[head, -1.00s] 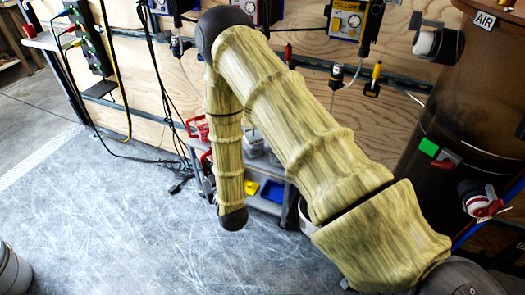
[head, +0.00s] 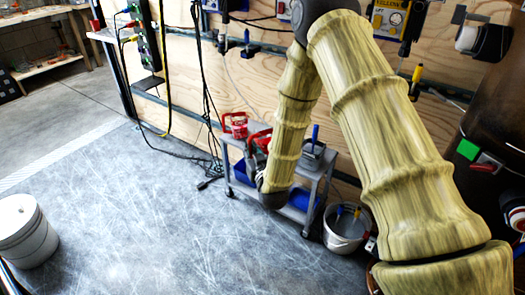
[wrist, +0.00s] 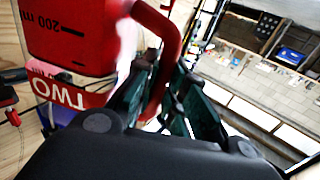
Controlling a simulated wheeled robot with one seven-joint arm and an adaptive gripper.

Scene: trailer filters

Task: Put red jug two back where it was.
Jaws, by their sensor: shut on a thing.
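Red jug two (wrist: 75,35) fills the upper left of the wrist view, with a "200 ml" mark and a red "TWO" label (wrist: 72,93) below it. My gripper (wrist: 165,95) has its dark green fingers closed around the jug's red handle (wrist: 166,60). In the head view, a red shape (head: 262,139) shows beside my wrist, by the cart; it looks like the held jug, partly hidden by my arm. My fingers cannot be made out there. I cannot tell whether the jug touches the cart top.
Another red jug (head: 235,124) is at the left end of the grey cart (head: 312,172). A grey container (head: 312,150) stands at its right end. A bucket with tools (head: 345,232) is right of the cart. A white bucket (head: 25,232) stands far left. The floor in front is clear.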

